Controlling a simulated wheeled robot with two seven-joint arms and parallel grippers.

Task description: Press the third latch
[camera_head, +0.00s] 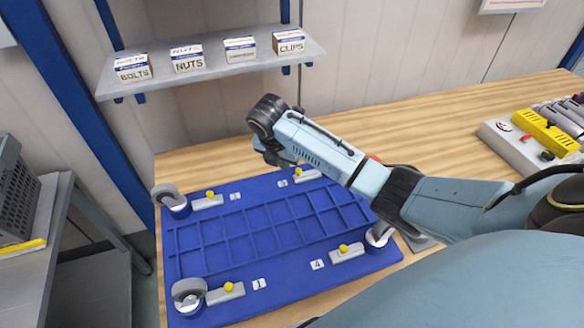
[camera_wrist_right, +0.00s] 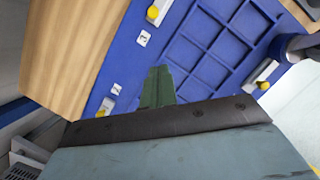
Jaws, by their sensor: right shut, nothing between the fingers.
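A blue plate (camera_head: 255,280) lies on the wooden table, with four grey latches with yellow knobs along two edges. The third latch (camera_head: 309,176) is at the far edge, right, beside a white number label (camera_head: 283,183). Part of it is close behind my arm. My right gripper (camera_head: 272,157) points down over the far edge, slightly left of that latch, mostly hidden by my wrist. In the right wrist view my fingers (camera_wrist_right: 158,85) are together and empty above the plate. A knob with a label (camera_wrist_right: 143,38) shows above them; its number is hard to read. My left gripper is out of view.
Casters stand at plate corners, including the left front one (camera_head: 189,292) and left far one (camera_head: 170,198). A shelf (camera_head: 215,68) with several small boxes hangs behind. Table is bare behind the plate.

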